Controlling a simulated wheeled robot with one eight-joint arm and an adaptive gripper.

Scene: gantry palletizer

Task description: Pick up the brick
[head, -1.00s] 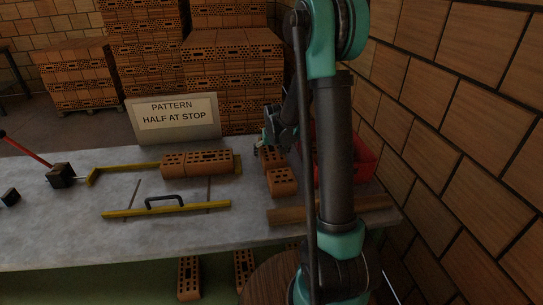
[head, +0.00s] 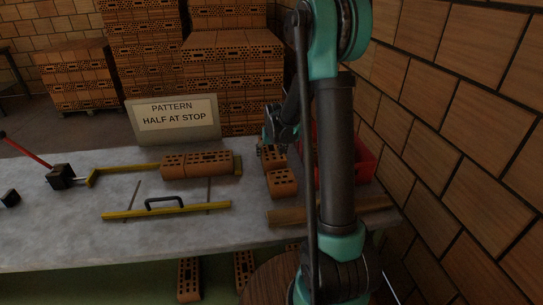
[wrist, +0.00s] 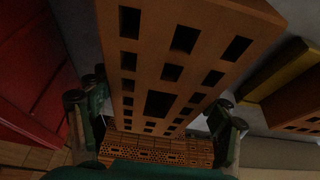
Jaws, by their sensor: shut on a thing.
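An orange brick with rows of dark square holes (wrist: 172,72) fills the middle of the wrist view. My gripper (wrist: 158,128) is shut on it, with one finger on each side. In the head view this brick (head: 272,157) is at the back right of the grey table, partly hidden by my gripper (head: 267,140) and arm. I cannot tell whether it is clear of the table. Another brick (head: 283,183) lies just in front of it. Two bricks (head: 197,164) lie end to end along the yellow guide (head: 128,168).
A red bin (head: 361,162) stands to the right, partly behind my arm. A wooden board (head: 287,215) lies at the front right. A yellow bar with a black handle (head: 165,210) lies in front. A sign (head: 174,120) stands behind, and a brick wall is close on the right.

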